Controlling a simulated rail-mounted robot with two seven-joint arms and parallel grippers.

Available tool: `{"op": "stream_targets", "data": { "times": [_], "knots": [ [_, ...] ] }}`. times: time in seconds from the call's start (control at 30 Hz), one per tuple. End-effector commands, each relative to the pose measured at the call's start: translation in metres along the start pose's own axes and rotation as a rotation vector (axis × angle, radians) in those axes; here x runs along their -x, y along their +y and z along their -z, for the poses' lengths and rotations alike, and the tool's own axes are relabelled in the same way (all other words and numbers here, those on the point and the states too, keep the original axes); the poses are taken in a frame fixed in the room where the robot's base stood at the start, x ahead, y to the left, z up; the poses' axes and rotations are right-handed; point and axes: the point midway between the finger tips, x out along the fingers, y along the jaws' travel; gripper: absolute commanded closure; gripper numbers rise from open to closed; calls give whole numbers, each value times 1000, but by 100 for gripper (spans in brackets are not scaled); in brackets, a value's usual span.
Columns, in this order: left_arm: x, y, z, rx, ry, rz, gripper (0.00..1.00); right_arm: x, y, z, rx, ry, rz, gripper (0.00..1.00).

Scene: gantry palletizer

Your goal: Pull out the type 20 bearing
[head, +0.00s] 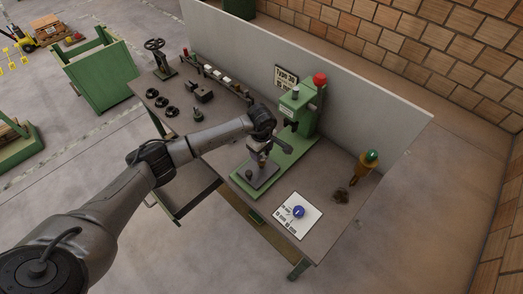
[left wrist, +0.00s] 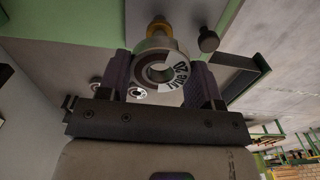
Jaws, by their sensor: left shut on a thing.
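The bearing (left wrist: 147,76) is a grey metal ring with a white label band; the lettering on it looks like "Type 20". It sits between the two dark fingers of my left gripper (left wrist: 160,82), which is shut on it. A brass-coloured round part (left wrist: 158,27) shows right behind the ring; I cannot tell whether the two touch. In the head view my left gripper (head: 263,158) is at the front of the green press (head: 299,113), above its base plate (head: 262,176). The bearing is too small to make out there. My right gripper is not in view.
The workbench (head: 222,132) holds black handwheels (head: 162,101) and a row of small parts (head: 222,79) at left. A grey panel (head: 350,88) stands behind.

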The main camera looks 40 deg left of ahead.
Motion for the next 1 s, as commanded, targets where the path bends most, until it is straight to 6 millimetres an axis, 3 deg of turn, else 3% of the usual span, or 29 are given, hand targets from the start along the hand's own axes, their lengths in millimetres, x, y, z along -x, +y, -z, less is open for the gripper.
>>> {"op": "stream_targets", "data": {
  "times": [1.0],
  "knots": [
    [76, 0, 0, 0, 1, -1, 68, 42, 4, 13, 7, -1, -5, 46]
  ]
}}
